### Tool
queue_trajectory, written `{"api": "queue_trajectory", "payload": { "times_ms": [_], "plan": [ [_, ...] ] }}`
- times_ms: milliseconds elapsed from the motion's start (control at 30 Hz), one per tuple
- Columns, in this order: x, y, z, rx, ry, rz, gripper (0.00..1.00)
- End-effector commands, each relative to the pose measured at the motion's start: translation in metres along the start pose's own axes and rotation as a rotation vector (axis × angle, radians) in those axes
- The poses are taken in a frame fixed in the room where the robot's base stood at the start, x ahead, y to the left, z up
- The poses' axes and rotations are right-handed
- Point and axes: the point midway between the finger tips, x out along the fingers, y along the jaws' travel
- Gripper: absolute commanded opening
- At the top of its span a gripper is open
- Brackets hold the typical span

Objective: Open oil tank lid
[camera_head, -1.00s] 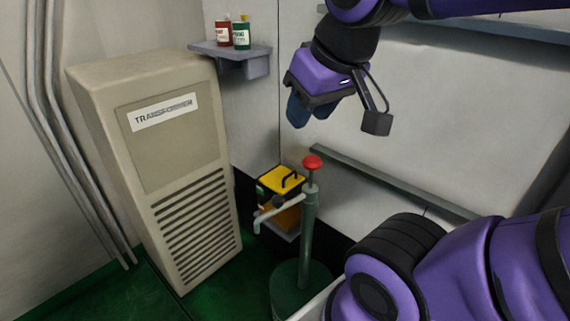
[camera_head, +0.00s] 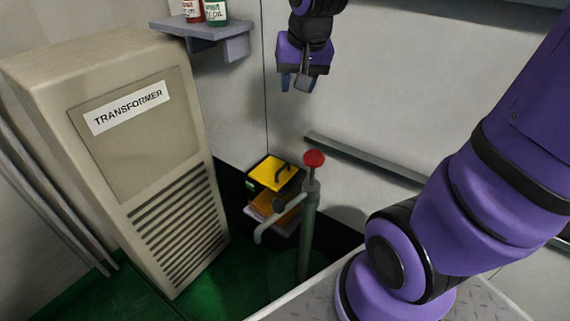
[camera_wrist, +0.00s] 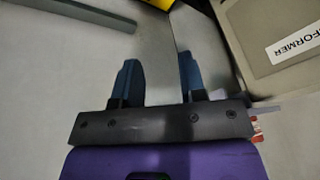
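The oil tank appears to be the small box with orange sides (camera_head: 280,212) low against the wall. Its yellow lid (camera_head: 268,170) has a dark handle (camera_head: 284,172) on top and looks shut. A bit of yellow, likely the lid, shows at the top edge of the wrist view (camera_wrist: 158,3). My gripper (camera_head: 295,84) hangs pointing down, well above the lid and slightly to its right in the head view. In the wrist view its two blue fingers (camera_wrist: 156,62) stand apart with nothing between them.
A green hand pump with a red knob (camera_head: 314,158) stands just right of the tank, partly in front of it. A beige transformer cabinet (camera_head: 150,150) stands left. A shelf (camera_head: 205,30) with bottles is above. A rail (camera_head: 365,160) runs along the wall.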

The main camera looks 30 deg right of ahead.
Motion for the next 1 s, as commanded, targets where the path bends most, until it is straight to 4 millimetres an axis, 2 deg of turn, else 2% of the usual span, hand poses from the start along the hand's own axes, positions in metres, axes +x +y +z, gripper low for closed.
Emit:
{"api": "queue_trajectory", "payload": {
  "times_ms": [33,300,533,700,833,1000],
  "plan": [
    [0.018,0.001,-0.009,0.042,-0.019,0.008,0.38],
    [0.105,0.005,-0.046,0.278,-0.081,0.024,0.38],
    [0.187,0.017,-0.062,0.489,-0.136,0.03,0.38],
    [0.24,0.026,-0.064,0.629,-0.172,0.03,0.38],
    [0.268,0.032,-0.063,0.703,-0.189,0.029,0.38],
    [0.284,0.035,-0.061,0.747,-0.199,0.028,0.38]
  ]
}}
